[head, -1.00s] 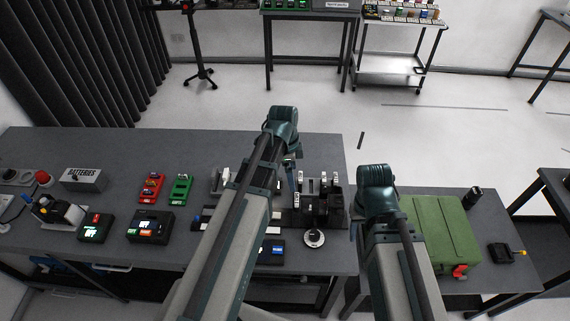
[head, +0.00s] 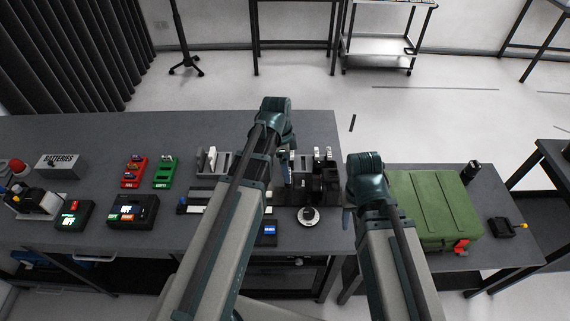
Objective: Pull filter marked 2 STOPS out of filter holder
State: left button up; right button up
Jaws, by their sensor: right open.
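A black holder-like device (head: 324,188) stands on the dark grey table. Several upright pieces with pale tops stand in or beside it. No "2 STOPS" marking can be read at this size, so I cannot tell which piece is that filter. My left gripper (head: 284,167) is mostly hidden behind its own arm, just left of the black device; its jaw opening cannot be seen. My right gripper (head: 347,218) points down at the table's right edge, to the right of the device. It is open, partly hidden by my wrist, and apart from the device.
A round silver dial (head: 309,216) lies in front of the device. A grey slotted rack (head: 215,161) stands left of my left arm. Red (head: 134,172) and green (head: 166,172) holders are farther left. A green case (head: 433,205) sits on the lower right table. The table's back strip is clear.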

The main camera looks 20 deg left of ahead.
pick_arm(q)
jog(key=f+b, duration=0.2)
jog(key=f, duration=0.1)
jog(key=f+b, duration=0.2)
jog(key=shift+w+d, duration=0.1)
jog(key=shift+d, duration=0.2)
jog(key=c, duration=1.2)
jog(key=shift+r+p, duration=3.9)
